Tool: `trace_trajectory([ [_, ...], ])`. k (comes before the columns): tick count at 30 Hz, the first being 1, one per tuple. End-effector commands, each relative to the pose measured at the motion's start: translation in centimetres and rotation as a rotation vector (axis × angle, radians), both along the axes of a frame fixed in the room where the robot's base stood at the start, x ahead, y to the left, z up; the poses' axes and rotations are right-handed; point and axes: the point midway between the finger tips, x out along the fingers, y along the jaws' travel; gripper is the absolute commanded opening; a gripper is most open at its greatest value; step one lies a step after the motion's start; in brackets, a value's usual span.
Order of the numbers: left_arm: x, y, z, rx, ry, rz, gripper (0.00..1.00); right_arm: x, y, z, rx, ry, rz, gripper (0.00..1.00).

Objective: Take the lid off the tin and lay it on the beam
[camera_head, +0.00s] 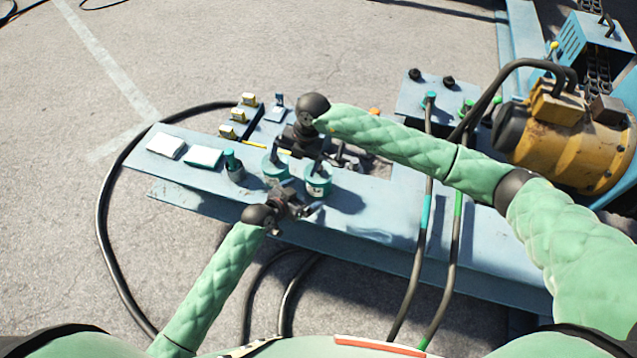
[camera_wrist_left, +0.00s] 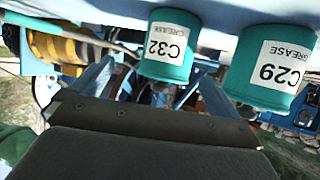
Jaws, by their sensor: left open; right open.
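Two teal tins stand side by side on the light blue beam (camera_head: 375,225) in the head view: a left tin (camera_head: 275,171) and a right tin (camera_head: 318,183). In the left wrist view, upside down, I read a C32 tin (camera_wrist_left: 168,52) and a C29 grease tin (camera_wrist_left: 272,68). Whether each lid is on is too small to tell. My left gripper (camera_head: 302,201) is open and empty, just in front of the tins; its spread fingers show in the left wrist view (camera_wrist_left: 155,92). My right gripper (camera_head: 328,152) is open behind the tins, partly hidden by its own arm.
Two white pads (camera_head: 204,157) and a small teal-topped pot (camera_head: 234,168) lie left of the tins. Yellow-topped blocks (camera_head: 238,115) stand behind. Black cables (camera_head: 424,210) cross the beam at right, near a yellow motor (camera_head: 570,145). The beam between tins and cables is fairly clear.

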Motion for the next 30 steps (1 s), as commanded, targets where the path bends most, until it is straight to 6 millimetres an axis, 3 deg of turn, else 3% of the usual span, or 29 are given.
trace_trajectory([
  [3, 1.1, 0.2, -0.2, -0.007, -0.028, 0.003, 1.0, 2.7, -4.0, -0.3, -0.175, -0.04, -0.041, 1.0],
  [9, 2.0, 0.3, -0.4, -0.014, -0.047, 0.009, 1.0, 4.3, -6.8, -0.2, -0.297, -0.067, -0.08, 1.0],
  [30, 7.3, -4.0, -3.1, -0.014, -0.048, 0.009, 1.0, 4.3, -6.9, -0.2, -0.299, -0.066, -0.08, 1.0],
])
